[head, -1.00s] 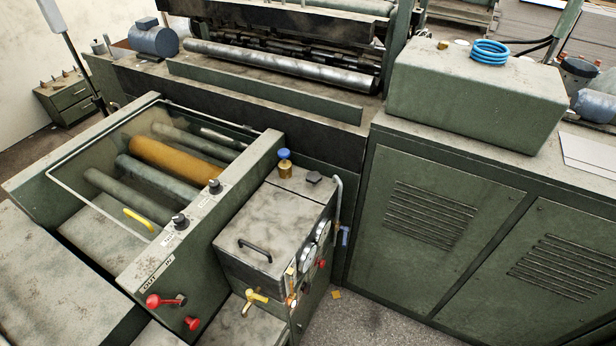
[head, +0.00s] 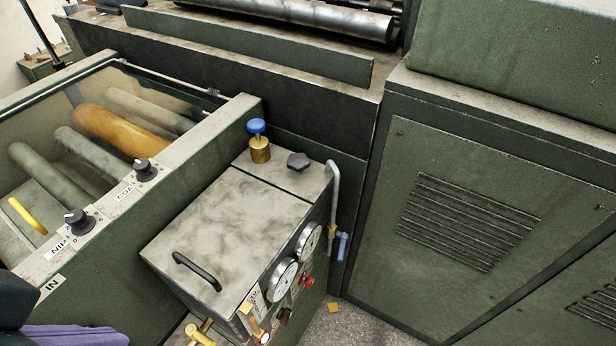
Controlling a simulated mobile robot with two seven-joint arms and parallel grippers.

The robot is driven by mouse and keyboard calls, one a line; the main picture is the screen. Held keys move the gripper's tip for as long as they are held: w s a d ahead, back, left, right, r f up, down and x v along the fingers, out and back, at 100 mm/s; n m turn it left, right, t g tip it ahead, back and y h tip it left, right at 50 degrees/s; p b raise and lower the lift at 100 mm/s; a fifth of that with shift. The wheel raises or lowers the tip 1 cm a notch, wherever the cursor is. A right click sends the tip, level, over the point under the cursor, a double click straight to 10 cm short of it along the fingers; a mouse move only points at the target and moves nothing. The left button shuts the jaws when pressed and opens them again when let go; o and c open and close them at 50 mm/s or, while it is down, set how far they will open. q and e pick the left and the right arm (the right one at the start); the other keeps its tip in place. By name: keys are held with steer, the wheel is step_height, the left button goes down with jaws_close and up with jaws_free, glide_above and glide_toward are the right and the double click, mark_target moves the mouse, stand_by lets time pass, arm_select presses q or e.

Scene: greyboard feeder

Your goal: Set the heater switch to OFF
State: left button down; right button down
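The heater switch cannot be singled out for certain. The grey-topped box (head: 222,232) has a steep front panel with small controls, seen at a sharp angle. On it are a dark knob (head: 285,316), a red button (head: 308,282) and a small light-coloured control (head: 262,336) near the bottom edge. Labels beside them are too small and slanted to read, so no switch position can be told. A dark and purple part at the lower left seems to be mine. No gripper fingers show in the head view.
Two round gauges (head: 282,281) sit above the panel controls. A black handle (head: 197,270) and a blue-capped brass valve (head: 259,142) stand on the box top. A pipe (head: 335,205) runs down its right side. Black NIP (head: 76,221) and COAT (head: 143,169) knobs are on the left rail.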

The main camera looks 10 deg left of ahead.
arm_select(q)
step_height(320, 180, down, 48)
steer(key=d+n+y+b, duration=0.15)
steer(key=n+b, duration=0.35)
steer(key=b, duration=3.7)
steer(key=w+d+f+n+t+y+b, duration=0.1)
steer(key=w+d+f+n+y+b, duration=0.25)
steer(key=n, duration=0.45)
steer(key=w+d+r+n+t+y, duration=0.2)
steer(key=w+d+r+n+t, duration=0.1)
steer(key=d+r+n+t, duration=0.2)
step_height(320, 180, up, 3)
steer(key=shift+d+f+n, duration=0.2)
steer(key=shift+d+n, duration=0.65)
steer(key=shift+n, duration=0.05)
